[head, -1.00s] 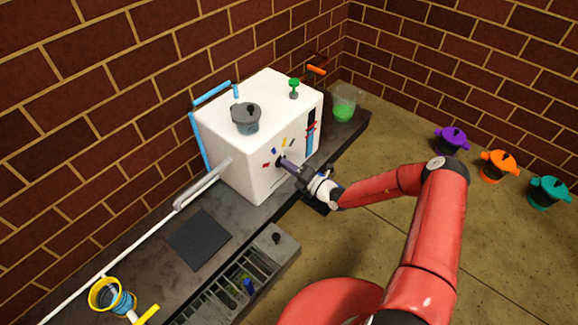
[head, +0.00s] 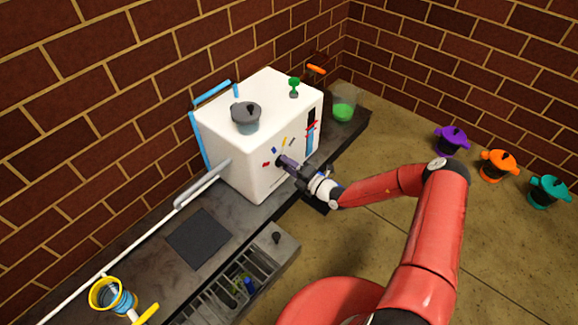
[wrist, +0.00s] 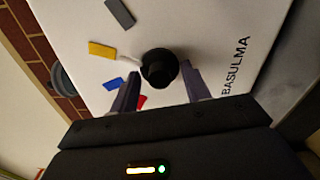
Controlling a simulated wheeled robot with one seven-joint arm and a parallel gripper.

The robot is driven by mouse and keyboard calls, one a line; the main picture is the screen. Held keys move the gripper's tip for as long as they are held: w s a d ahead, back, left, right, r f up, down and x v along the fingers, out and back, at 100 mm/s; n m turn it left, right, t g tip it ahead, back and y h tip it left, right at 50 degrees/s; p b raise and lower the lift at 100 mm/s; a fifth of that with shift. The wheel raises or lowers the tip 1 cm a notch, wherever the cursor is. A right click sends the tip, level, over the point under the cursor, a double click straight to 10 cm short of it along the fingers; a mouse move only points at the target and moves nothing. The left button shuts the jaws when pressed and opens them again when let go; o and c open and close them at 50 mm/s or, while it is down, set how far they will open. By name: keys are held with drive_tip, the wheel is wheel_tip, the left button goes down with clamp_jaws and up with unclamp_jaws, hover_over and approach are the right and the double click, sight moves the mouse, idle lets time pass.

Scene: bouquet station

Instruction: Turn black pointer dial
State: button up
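The black dial (wrist: 160,68) is round and sits on the front face of the white box (head: 255,165). A pale pointer (wrist: 130,61) sticks out from its left side in the wrist view, towards the yellow mark (wrist: 102,51). Grey (wrist: 120,12), blue (wrist: 113,84) and red (wrist: 142,101) marks surround the dial. My gripper (wrist: 162,75) faces the dial with a finger on each side. Gaps show between the fingers and the dial. In the head view my gripper (head: 282,160) hides most of the dial.
An open drawer (head: 283,250) with a rack juts out at the front.

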drive_tip(key=v, duration=0.7)
drive_tip(key=shift+s+d, duration=0.25)
drive_tip(key=shift+d, duration=0.05)
idle(0.4)
drive_tip(key=s+r+n+g+h+p, duration=0.1)
drive_tip(key=s+r+n+g, duration=0.3)
drive_tip(key=r+n, duration=0.35)
drive_tip(key=s+r+n+g+h, duration=0.2)
drive_tip(key=s+r+n+g, duration=0.2)
drive_tip(key=r+n, duration=0.4)
drive_tip(key=s+r+n+g+h+p, duration=0.1)
drive_tip(key=s+r+n+g, duration=0.4)
drive_tip(key=n, duration=0.5)
drive_tip(key=s+d+r+n+t+h+p, duration=0.1)
drive_tip(key=s+d+r+n+t+h, duration=0.2)
drive_tip(key=s+d+r+n+h, duration=0.2)
drive_tip(key=s+d+r+n+t+h, duration=0.4)
drive_tip(key=s+r+n, duration=0.7)
drive_tip(key=r, duration=0.5)
drive_tip(key=s+d+h, duration=0.1)
drive_tip(key=d, duration=0.1)
drive_tip(key=shift+s+d+r+t+p, duration=0.25)
drive_tip(key=shift+d+t+p, duration=0.05)
drive_tip(key=shift+d+p, duration=0.05)
